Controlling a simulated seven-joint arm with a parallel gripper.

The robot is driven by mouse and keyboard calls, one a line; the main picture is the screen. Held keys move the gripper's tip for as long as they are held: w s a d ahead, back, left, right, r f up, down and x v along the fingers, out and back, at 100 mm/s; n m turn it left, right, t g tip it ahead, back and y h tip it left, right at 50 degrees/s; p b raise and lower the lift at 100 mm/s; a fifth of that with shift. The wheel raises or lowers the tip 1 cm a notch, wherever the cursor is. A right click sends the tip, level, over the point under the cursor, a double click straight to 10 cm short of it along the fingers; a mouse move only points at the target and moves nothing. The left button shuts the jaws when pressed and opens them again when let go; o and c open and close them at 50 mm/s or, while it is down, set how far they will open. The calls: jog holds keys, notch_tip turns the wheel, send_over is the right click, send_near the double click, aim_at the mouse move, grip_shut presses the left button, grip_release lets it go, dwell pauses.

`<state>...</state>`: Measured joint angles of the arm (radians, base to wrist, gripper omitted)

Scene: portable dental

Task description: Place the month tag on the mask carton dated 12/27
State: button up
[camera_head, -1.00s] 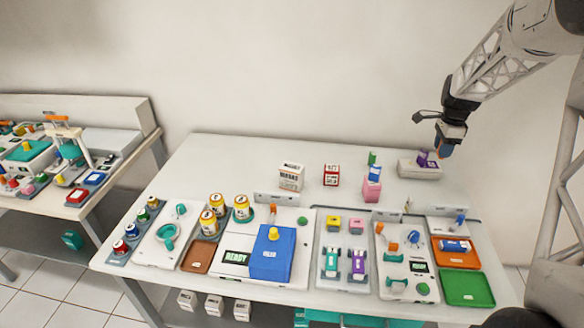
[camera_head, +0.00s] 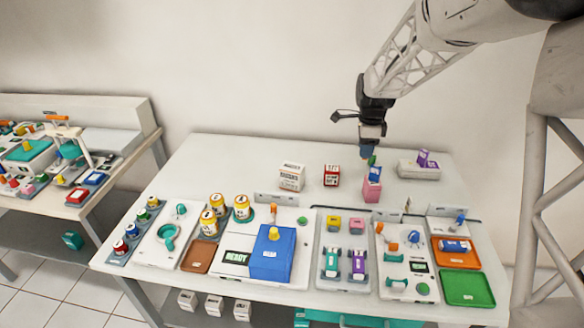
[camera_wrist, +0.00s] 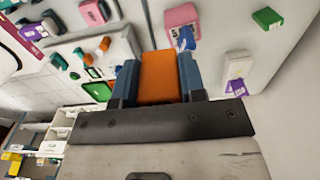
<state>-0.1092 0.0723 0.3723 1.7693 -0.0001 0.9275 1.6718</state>
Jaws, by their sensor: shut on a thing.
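My gripper (camera_head: 371,152) hangs over the back of the table, above and just behind a pink box with a blue piece. In the wrist view its two blue fingers (camera_wrist: 159,80) are shut on an orange block (camera_wrist: 160,76), which may be the month tag. The block is not clear in the head view. Two printed cartons stand at the back, to the left of my gripper: a white one (camera_head: 291,177) and a red-and-white one (camera_head: 331,175). The dates on them are too small to read.
The pink box (camera_head: 371,194) carries a blue piece (camera_head: 374,174), with a green piece (camera_head: 372,160) behind. A white block (camera_head: 410,170) with a purple piece (camera_head: 428,158) lies to the right. Trays, yellow-labelled jars and a blue box (camera_head: 272,254) fill the front. The back left is clear.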

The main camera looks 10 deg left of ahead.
jog(key=s+a, duration=0.5)
jog(key=a, duration=0.3)
jog(key=s+a, duration=0.4)
jog(key=a, duration=0.5)
notch_tip(320, 180, down, 5)
jog(key=shift+s+a+f, duration=0.15)
send_over(292, 167)
jog(key=shift+f, duration=0.7)
jog(key=shift+f, duration=0.1)
jog(key=shift+f, duration=1.7)
jog(key=shift+f, duration=0.1)
